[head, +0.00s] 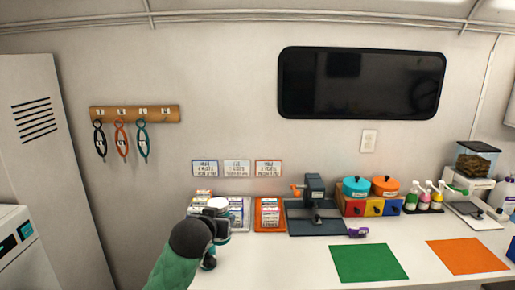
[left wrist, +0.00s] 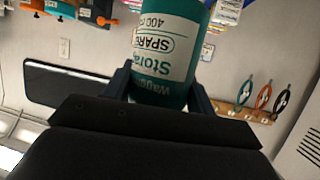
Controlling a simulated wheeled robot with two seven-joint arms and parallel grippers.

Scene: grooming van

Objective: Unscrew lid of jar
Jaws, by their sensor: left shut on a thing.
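A teal jar (left wrist: 175,15) with a white label fills the middle of the left wrist view, upside down in that picture. In the head view, its white lid (head: 218,203) faces up, and a little of the teal body shows beside my gripper. My left gripper (head: 214,228) is shut on the jar body, with one finger (left wrist: 160,88) on each side of it. My forearm and wrist hide most of the jar in the head view, so I cannot tell whether its base touches the counter. My right gripper is out of view.
Card trays, one grey (head: 244,212) and one orange (head: 268,228), stand just behind and right of the jar. A dark clamp-like device (head: 314,205) stands further right. A green mat (head: 368,262) and an orange mat (head: 467,256) lie flat on the white counter (head: 280,265).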

